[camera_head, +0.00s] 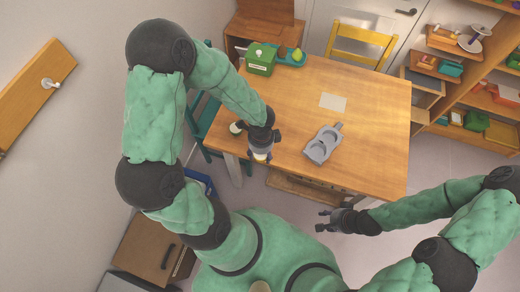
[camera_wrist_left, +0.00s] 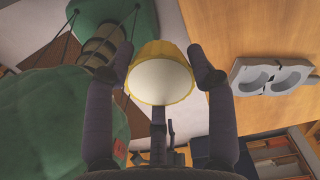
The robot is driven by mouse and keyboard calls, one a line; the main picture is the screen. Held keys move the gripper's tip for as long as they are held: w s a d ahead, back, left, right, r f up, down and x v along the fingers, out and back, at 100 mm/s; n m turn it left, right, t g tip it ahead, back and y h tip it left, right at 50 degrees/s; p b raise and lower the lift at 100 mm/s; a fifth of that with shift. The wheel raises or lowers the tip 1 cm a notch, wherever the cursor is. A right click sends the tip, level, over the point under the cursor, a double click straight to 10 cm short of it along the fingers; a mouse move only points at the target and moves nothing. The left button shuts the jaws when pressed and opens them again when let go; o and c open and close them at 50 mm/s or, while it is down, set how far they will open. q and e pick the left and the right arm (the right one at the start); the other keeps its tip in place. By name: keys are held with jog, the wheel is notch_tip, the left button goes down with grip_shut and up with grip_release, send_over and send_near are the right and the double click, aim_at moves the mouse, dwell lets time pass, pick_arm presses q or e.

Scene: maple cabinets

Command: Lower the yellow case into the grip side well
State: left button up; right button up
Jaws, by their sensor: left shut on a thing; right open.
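My left gripper (camera_head: 262,152) is shut on the yellow case (camera_wrist_left: 160,50), a tapered cup-like piece with a pale round face, which shows between the fingers in the left wrist view. In the head view the case is small and mostly hidden by the gripper, near the table's front left edge. The grey holder (camera_head: 323,144) lies on the table to the right of the gripper, apart from it. It has two round wells and a short grip (camera_head: 338,126) at its far end. The holder also shows in the left wrist view (camera_wrist_left: 273,90). My right gripper (camera_head: 333,219) is open and empty, off the table's front edge.
A green box (camera_head: 261,60) and a teal tray (camera_head: 291,62) with a pear stand at the table's back left. A pale sheet (camera_head: 333,102) lies behind the holder. A yellow chair (camera_head: 361,43) is behind the table, shelves to the right. The tabletop around the holder is clear.

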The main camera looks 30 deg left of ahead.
pick_arm(q)
jog(key=w+d+f+b, duration=0.2)
jog(key=w+d, duration=0.6)
jog(key=w, duration=0.5)
jog(key=w+d+f+b, duration=0.2)
jog(key=w+d, duration=0.7)
jog(key=w, duration=0.5)
jog(key=shift+w+d+f, duration=0.2)
jog(key=shift+d+f, duration=0.1)
jog(key=shift+f, duration=0.5)
jog(key=shift+f, duration=0.1)
jog(key=shift+f+b, duration=0.7)
jog(key=shift+f, duration=0.3)
jog(key=shift+f+b, duration=0.9)
jog(key=shift+f, duration=0.55)
dwell(0.4)
